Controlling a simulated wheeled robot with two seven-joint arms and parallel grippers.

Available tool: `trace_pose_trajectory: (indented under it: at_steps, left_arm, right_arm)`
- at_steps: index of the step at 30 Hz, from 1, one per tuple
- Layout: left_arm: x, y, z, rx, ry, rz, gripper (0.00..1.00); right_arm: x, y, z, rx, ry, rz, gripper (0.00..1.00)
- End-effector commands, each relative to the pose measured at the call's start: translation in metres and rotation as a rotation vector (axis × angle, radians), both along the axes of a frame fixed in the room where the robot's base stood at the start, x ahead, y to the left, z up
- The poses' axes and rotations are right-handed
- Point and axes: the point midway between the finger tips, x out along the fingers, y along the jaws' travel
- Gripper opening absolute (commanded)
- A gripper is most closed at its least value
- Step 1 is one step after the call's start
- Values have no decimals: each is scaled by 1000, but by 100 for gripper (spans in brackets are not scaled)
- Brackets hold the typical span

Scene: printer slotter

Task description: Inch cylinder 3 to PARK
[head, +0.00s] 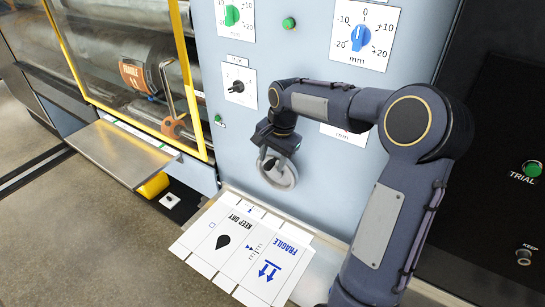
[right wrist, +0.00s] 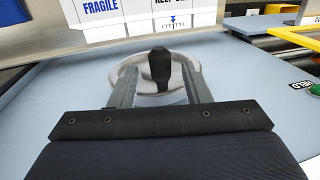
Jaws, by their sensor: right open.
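A pale grey handwheel (head: 291,177) with a black crank handle (head: 270,164) is mounted low on the light blue panel (head: 300,60). My right gripper (head: 275,148) is at the wheel, its fingers partly hidden in the head view. In the right wrist view, the open fingers of my right gripper (right wrist: 158,75) stand either side of the black handle (right wrist: 160,66), with gaps showing, in front of the handwheel (right wrist: 140,87). A green light or button (right wrist: 316,89) beside a HELD label shows there at right. I cannot read a PARK mark. My left gripper is out of view.
Dial knobs, including a green one (head: 232,15), a blue one (head: 358,38) and a black one (head: 237,87), sit on the panel. Printed cardboard (head: 240,250) lies below the wheel. A yellow-framed guard (head: 197,100) covers rollers at left. A TRIAL button (head: 532,169) is at right.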

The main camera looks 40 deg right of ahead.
Motion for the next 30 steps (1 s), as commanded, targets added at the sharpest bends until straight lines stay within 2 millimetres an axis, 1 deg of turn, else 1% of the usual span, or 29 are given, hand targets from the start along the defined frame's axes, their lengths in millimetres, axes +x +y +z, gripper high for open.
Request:
trace_pose_trajectory:
  at_steps: [6,16,25,30]
  left_arm:
    - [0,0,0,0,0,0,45]
    - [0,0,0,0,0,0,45]
    - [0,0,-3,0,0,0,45]
    - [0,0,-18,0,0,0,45]
  right_arm:
    - [0,0,-1,0,0,0,43]
    - [0,0,0,0,0,0,0]
    - [-1,0,-1,3,-7,0,0]
    - [-4,-2,-4,20,-54,-4,0]
